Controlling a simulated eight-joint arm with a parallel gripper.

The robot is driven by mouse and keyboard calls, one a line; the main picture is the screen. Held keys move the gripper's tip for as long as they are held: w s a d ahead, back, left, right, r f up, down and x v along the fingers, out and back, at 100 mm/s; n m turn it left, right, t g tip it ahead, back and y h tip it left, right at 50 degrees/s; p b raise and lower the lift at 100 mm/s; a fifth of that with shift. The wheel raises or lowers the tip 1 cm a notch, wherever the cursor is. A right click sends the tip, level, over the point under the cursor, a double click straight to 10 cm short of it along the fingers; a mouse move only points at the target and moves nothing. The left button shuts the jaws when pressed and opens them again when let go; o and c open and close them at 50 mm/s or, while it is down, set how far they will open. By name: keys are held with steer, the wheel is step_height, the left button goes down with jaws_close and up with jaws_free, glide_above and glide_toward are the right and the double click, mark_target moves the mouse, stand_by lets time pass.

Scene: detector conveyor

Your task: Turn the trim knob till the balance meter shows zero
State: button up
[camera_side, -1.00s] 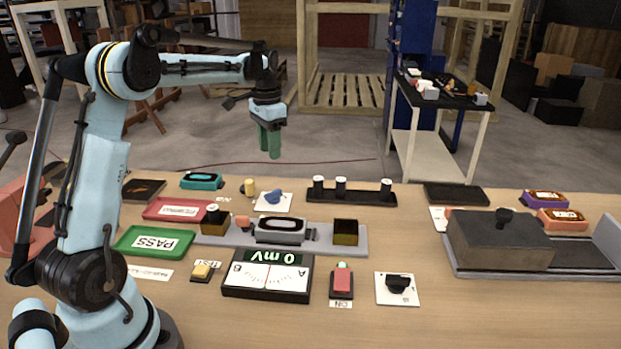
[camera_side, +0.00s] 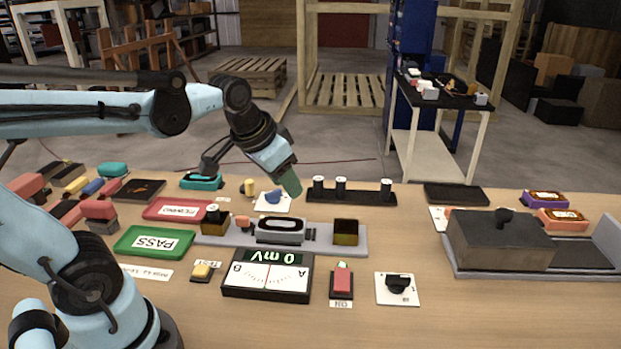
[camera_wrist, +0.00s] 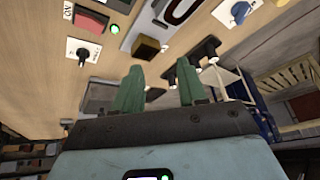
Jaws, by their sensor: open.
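The balance meter (camera_side: 266,276), white-faced with a black frame, shows "0 mV" on its display, and its needle stands near the middle. A blue knob (camera_side: 273,196) on a white plate is at the back of the table; it also shows in the wrist view (camera_wrist: 240,12). A black knob (camera_side: 397,284) on a white plate is right of the meter, also in the wrist view (camera_wrist: 82,53). I cannot read which is the trim knob. My gripper (camera_side: 291,183) is above the table near the blue knob, apart from it; its green fingers (camera_wrist: 160,82) are open and empty.
A red ON switch (camera_side: 341,280) with a green light stands between meter and black knob. A grey fixture (camera_side: 210,238) lies behind the meter. The front right of the table is clear.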

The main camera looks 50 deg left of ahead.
steer(key=s+d+f+t, duration=0.1)
steer(key=s+d+f, duration=0.2)
steer(key=s+d, duration=0.1)
steer(key=shift+t+h, duration=0.3)
steer(key=shift+t, duration=0.1)
steer(key=shift+o, duration=1.2)
steer(key=shift+a, duration=0.1)
steer(key=o, duration=0.9)
steer(key=shift+m+g+y, duration=0.4)
steer(key=shift+m+g, duration=0.4)
steer(key=w+a+r, duration=0.4)
steer(key=a, duration=0.1)
steer(key=shift+w+r, duration=0.15)
steer(key=shift+r, duration=0.05)
steer(key=shift+c, duration=0.2)
steer(key=w+a+r+m+g, duration=0.2)
steer(key=w+a, duration=0.1)
steer(key=a, duration=0.4)
steer(key=w+a+r+m+g, duration=0.2)
steer(key=w+a, duration=0.1)
steer(key=a, duration=0.5)
steer(key=a+f+m+g, duration=0.2)
steer(key=a+f+m, duration=0.1)
steer(key=a, duration=0.8)
step_height(320, 180, down, 10)
steer(key=shift+r+h, duration=0.25)
steer(key=shift+h, duration=0.15)
